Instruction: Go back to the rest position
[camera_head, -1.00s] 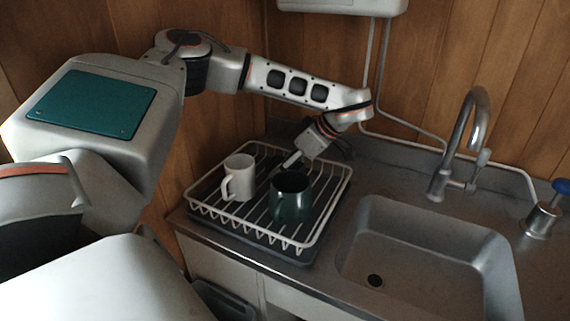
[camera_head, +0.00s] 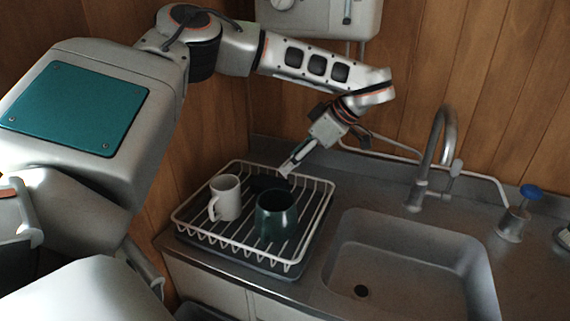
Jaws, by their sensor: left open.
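My left gripper (camera_head: 284,176) is open and empty, pointing down and to the left over the back part of the white dish rack (camera_head: 315,222). A dark green mug (camera_head: 275,222) stands upright in the rack, in front of the gripper. A white mug (camera_head: 226,198) stands upright to its left, its handle toward the left front. The gripper looks apart from both mugs, though its dark fingertips are hard to make out against the rack. My right gripper is not in view.
The sink (camera_head: 408,262) is right of the rack, with a curved tap (camera_head: 446,150) behind it. A blue-topped dispenser (camera_head: 516,215) stands at the far right. A grey wall unit (camera_head: 325,15) with pipes hangs behind my arm. Wood-panelled walls close off the back.

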